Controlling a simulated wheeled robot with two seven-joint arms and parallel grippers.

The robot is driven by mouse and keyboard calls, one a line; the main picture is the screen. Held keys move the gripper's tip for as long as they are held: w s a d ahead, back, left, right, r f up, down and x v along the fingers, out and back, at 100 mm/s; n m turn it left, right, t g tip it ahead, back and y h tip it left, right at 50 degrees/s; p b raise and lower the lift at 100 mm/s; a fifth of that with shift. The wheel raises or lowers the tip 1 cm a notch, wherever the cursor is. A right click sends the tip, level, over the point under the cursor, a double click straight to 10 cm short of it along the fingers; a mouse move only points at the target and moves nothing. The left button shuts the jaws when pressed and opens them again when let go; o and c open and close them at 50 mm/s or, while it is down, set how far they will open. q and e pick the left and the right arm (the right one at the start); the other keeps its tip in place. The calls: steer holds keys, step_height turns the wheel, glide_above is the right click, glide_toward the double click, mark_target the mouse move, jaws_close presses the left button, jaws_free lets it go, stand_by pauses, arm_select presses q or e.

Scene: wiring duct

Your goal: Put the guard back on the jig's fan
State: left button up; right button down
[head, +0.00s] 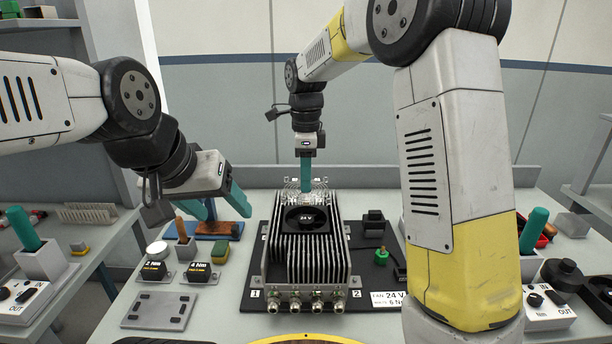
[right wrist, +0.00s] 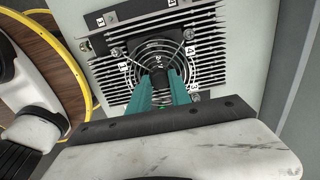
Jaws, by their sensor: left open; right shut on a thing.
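The jig is a grey finned block (head: 286,250) standing on a black base plate, with a round black fan (head: 306,219) marked 24 V on its top. The guard is a thin wire ring piece (head: 319,186), seen at the back edge of the fan. My right gripper (head: 307,189) comes down from behind and is shut on the guard. In the right wrist view the guard (right wrist: 150,46) shows as rings with wire arms over the fan; whether it touches the block is unclear. My left gripper (head: 225,212) is open and empty, left of the block.
Two black and yellow 4 Nm and 2 Nm boxes (head: 198,272) and a grey plate with holes (head: 159,310) lie left of the base plate. A green-topped knob (head: 381,255) and a black block (head: 373,221) sit right of the fins. Several round connectors line the block's front.

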steer(key=shift+f, duration=2.9)
steer(key=shift+f, duration=1)
steer(key=c, duration=1.1)
jaws_free()
step_height(320, 180, up, 8)
steer(key=shift+f, duration=0.2)
steer(key=shift+r, duration=0.1)
